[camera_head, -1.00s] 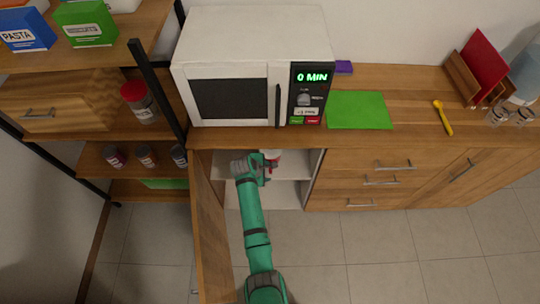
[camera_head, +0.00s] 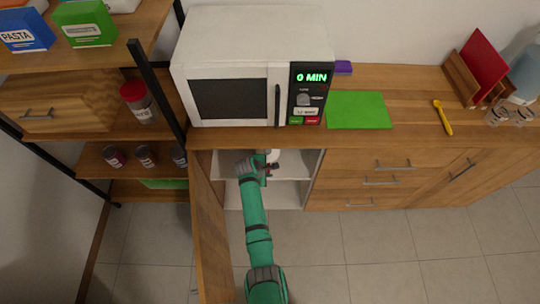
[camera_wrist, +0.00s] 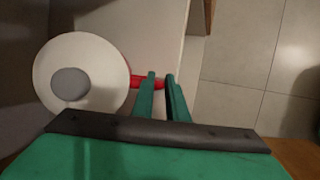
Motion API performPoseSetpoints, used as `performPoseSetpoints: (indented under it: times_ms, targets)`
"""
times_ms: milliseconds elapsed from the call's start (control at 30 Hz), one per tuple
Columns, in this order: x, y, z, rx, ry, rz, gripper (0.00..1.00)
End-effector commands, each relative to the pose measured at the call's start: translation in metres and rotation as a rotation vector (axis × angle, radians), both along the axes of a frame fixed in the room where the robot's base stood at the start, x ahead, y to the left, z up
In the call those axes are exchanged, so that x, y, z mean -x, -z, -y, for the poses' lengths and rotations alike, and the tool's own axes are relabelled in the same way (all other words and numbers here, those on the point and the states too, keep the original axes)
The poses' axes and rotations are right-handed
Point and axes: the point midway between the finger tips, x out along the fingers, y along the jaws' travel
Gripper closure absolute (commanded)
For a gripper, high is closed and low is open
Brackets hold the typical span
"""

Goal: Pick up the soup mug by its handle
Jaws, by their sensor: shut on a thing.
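The fingers are shut on the handle. In the head view my gripper (camera_head: 268,167) reaches into the open cabinet under the microwave. Only a small white part of the mug (camera_head: 273,155) shows there, mostly hidden by my arm and the counter edge.
The open cabinet door (camera_head: 208,230) stands left of my arm. The white cabinet shelf (camera_head: 295,165) is around my gripper, with the counter and microwave (camera_head: 250,65) above. Drawers (camera_head: 365,180) are at the right. The tiled floor (camera_head: 400,260) is clear.

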Motion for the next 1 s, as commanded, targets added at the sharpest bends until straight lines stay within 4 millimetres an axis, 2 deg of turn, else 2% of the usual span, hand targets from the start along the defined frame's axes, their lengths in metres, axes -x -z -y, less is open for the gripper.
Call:
performPoseSetpoints:
  times_ms: [333,467,667,767,1000]
  targets:
    - [-0.002,-0.003,0.004,0.000,0.005,0.005,1.00]
    - [-0.002,-0.010,0.004,0.000,0.005,0.007,1.00]
    - [0.000,-0.036,0.003,0.000,0.005,0.007,1.00]
    - [0.013,-0.048,0.000,0.000,0.003,0.005,1.00]
    - [0.047,-0.090,-0.007,-0.001,0.002,0.006,1.00]
